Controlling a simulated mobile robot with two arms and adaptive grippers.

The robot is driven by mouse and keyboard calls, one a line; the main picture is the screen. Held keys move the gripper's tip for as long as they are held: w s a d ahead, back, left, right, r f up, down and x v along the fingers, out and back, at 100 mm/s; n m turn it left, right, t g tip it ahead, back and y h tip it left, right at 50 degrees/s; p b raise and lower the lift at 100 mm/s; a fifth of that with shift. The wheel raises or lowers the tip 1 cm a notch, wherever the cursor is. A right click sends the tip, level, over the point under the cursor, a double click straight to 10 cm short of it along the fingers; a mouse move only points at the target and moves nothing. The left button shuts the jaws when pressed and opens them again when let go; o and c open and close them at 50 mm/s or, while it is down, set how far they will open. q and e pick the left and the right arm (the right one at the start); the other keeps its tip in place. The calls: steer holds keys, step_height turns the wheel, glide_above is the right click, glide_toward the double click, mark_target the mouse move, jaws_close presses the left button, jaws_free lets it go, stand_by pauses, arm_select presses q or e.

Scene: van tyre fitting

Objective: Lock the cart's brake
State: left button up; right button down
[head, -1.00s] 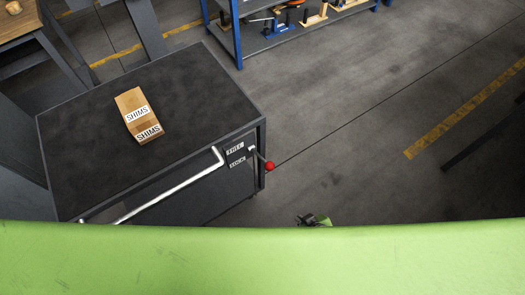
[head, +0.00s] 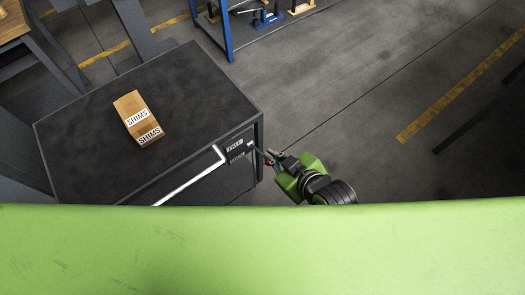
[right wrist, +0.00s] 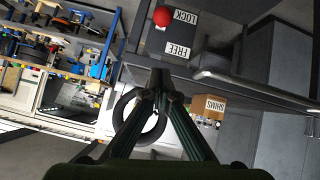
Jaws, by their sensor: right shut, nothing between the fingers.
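The dark cart (head: 185,85) stands at the left in the head view, with a white-grey handle bar (head: 190,180) along its near edge. A plate at its corner has a FREE label (head: 235,145) above a LOCK label (head: 237,157). The brake lever's red knob (head: 269,160) is mostly hidden by my right gripper (head: 272,158). In the right wrist view the red knob (right wrist: 162,16) shows whole, beside the LOCK label (right wrist: 186,17). My right gripper's fingertips (right wrist: 163,80) are shut and empty, below the knob in that picture; contact is not clear. My left gripper is out of view.
A wooden box marked SHIMS (head: 137,117) lies on the cart top. A blue shelf rack (head: 225,35) with tools stands behind. The floor right of the cart is open. My green body covers the bottom of the head view.

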glide_above(260, 153)
steer(key=a, duration=0.1)
step_height(260, 153, down, 6)
steer(key=shift+s+d+f+p, duration=0.15)
steer(key=shift+s+d+f, duration=0.15)
steer(key=shift+f, duration=0.35)
steer(key=shift+s+d+f+p, duration=0.25)
steer(key=shift+d+f, duration=0.1)
steer(key=shift+f, duration=0.25)
steer(key=shift+s+d+f+p, duration=0.1)
steer(key=shift+s+d+f, duration=0.2)
steer(key=shift+f, duration=0.35)
